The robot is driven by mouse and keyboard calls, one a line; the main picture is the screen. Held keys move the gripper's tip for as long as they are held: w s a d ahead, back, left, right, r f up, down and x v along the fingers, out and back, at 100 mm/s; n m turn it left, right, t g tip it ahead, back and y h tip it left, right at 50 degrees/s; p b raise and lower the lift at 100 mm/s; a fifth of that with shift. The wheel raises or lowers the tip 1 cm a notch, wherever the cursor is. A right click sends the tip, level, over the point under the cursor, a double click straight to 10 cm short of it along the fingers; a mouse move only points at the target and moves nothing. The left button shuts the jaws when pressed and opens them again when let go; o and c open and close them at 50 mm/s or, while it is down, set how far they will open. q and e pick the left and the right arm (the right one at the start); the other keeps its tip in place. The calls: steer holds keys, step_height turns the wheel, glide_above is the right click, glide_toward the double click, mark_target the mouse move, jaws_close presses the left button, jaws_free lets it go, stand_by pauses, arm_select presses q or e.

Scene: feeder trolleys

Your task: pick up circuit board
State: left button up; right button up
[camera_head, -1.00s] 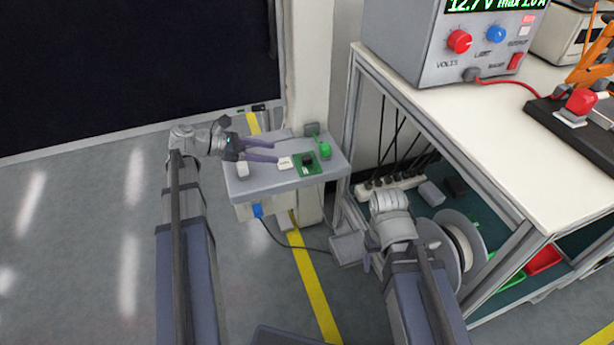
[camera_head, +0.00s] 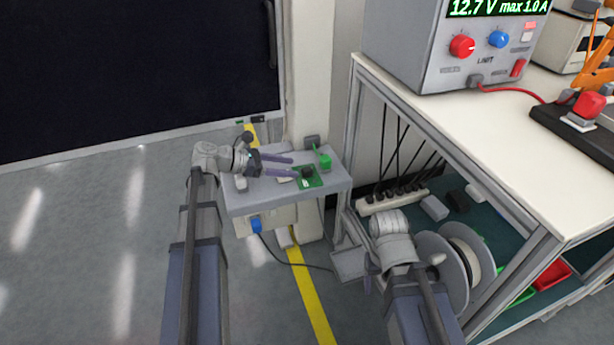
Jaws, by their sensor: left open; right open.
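The circuit board (camera_head: 312,181) is a small green board with a dark chip, lying flat on a small grey shelf (camera_head: 262,197). My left gripper (camera_head: 294,167) reaches in from the left, open. Its two purple-grey fingers point right, with the nearer fingertip over the left part of the board and the farther one just behind it. Whether they touch the board cannot be told. My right gripper (camera_head: 369,272) is low, beside the workbench, away from the board; its fingers are mostly hidden by its own arm.
On the shelf are a green block (camera_head: 325,162) behind the board and a white block (camera_head: 240,182) at left. A workbench (camera_head: 452,118) with a power supply (camera_head: 455,45) stands at right, with a cable reel (camera_head: 466,262) below. The floor at left is clear.

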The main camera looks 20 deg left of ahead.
mark_target(304, 170)
arm_select(q)
steer(key=b+x, duration=0.2)
steer(key=x, duration=0.3)
steer(key=shift+f, duration=0.15)
jaws_close()
stand_by(0.4)
